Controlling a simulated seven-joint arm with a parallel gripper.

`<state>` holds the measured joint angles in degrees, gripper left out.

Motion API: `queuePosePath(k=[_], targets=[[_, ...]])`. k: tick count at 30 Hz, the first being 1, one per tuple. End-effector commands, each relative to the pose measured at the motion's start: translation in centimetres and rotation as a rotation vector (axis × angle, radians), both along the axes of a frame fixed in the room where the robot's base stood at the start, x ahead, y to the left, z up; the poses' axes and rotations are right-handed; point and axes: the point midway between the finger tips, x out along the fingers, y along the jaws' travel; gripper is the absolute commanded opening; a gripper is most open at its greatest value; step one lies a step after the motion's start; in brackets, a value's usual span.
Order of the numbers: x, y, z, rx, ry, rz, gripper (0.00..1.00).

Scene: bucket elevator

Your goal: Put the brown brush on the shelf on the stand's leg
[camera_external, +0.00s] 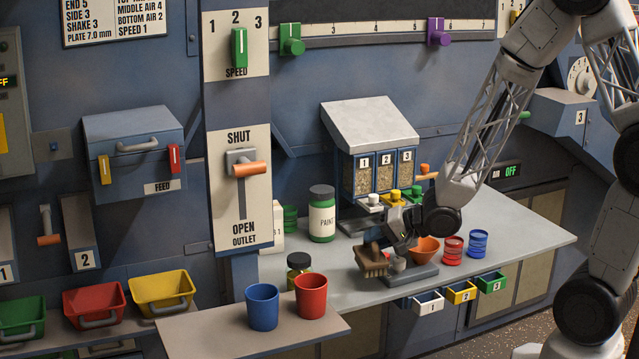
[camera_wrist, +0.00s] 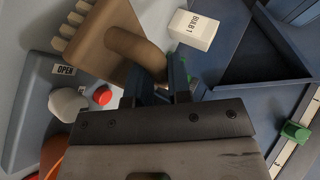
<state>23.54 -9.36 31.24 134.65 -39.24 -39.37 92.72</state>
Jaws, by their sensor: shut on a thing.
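The brown brush (camera_external: 370,260) with pale bristles hangs over the worktop, left of the small grey scale-like unit. My gripper (camera_external: 391,240) is shut on its handle. In the wrist view the brush (camera_wrist: 98,34) is at the upper left and its rounded handle runs between my gripper's fingers (camera_wrist: 168,82). I cannot tell whether the brush touches the worktop. The blue upright post (camera_external: 236,180) stands left of the brush. A grey shelf (camera_external: 190,338) at its lower end carries a blue cup (camera_external: 262,307) and a red cup (camera_external: 310,296).
An orange bowl (camera_external: 425,250) and red and blue spools (camera_external: 453,250) are to the right. A BULB 1 box (camera_wrist: 195,30) shows in the wrist view. Left shelf part is clear.

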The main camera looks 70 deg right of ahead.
Motion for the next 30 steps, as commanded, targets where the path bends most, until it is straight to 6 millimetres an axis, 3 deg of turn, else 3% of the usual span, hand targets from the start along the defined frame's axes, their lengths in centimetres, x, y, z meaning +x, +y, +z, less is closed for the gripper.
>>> queuePosePath(k=[8,14,20,30], targets=[[0.3,0.0,0.0,0.0,-0.001,0.002,0.0],[2.0,0.0,0.0,-0.002,-0.003,0.013,0.0],[5.6,0.0,-0.1,-0.004,-0.005,0.036,0.0],[13.4,0.6,-0.5,-0.009,-0.011,0.085,0.0]])
